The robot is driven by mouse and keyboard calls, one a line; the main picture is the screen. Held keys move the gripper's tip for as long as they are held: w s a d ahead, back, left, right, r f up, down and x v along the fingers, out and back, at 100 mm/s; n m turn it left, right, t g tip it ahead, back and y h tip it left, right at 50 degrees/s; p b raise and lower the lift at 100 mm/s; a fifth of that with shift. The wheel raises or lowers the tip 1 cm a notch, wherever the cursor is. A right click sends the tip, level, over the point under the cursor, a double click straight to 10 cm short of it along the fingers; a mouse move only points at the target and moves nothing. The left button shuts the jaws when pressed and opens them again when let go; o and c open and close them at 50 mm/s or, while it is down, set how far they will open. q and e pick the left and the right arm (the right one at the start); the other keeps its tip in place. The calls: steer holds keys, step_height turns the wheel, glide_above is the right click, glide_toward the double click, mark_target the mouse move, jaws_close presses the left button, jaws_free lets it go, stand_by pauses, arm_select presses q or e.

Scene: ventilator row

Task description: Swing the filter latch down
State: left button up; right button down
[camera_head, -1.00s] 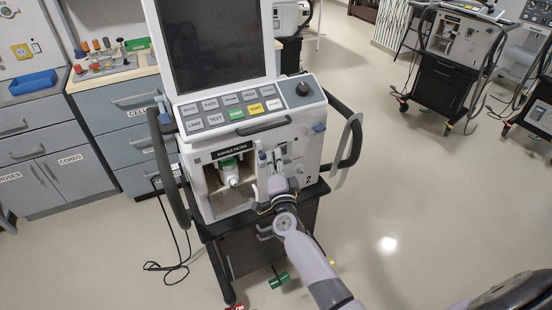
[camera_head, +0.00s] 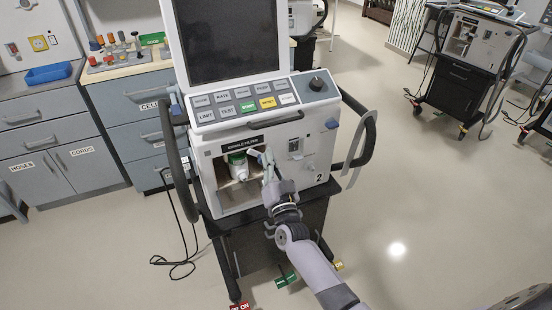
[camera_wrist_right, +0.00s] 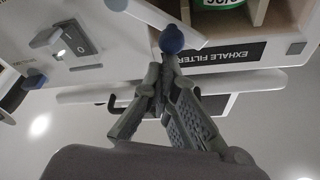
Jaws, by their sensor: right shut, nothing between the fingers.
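The ventilator (camera_head: 214,146) has an open bay under an EXHALE FILTER label (camera_head: 243,143). A white filter with a green band (camera_head: 238,167) sits in the bay; its green band (camera_wrist_right: 215,3) shows at the top of the right wrist view. The filter latch (camera_wrist_right: 150,14) is a white bar ending in a blue ball knob (camera_wrist_right: 172,39). In the head view the latch (camera_head: 254,153) is small and partly hidden. My right gripper (camera_head: 267,158) is at the bay's right edge. Its shut, empty fingertips (camera_wrist_right: 164,66) are close to the knob; contact is unclear. My left gripper is out of view.
A rocker switch (camera_wrist_right: 75,42) is on the panel beside the bay. A cable (camera_head: 178,262) lies on the floor at left.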

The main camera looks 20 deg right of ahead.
steer(key=n+y, duration=0.1)
steer(key=n, duration=0.1)
steer(key=a+f+n+y+b, duration=0.1)
steer(key=n, duration=0.2)
steer(key=a+f+n+y, duration=0.1)
steer(key=n, duration=0.1)
steer(key=shift+a+f, duration=0.15)
steer(key=shift+a, duration=0.05)
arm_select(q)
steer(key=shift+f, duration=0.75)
arm_select(e)
steer(key=shift+r, duration=0.2)
step_height(320, 180, up, 4)
steer(key=p, duration=0.3)
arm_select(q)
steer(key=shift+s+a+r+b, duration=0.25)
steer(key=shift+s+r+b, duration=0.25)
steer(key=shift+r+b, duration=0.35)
arm_select(e)
glide_toward(255, 151)
steer(key=s, duration=0.1)
steer(key=s+r, duration=0.1)
steer(key=s, duration=0.3)
steer(key=shift+d+r, duration=0.15)
steer(key=shift+r, duration=0.25)
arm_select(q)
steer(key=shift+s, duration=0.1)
arm_select(e)
steer(key=shift+s, duration=0.1)
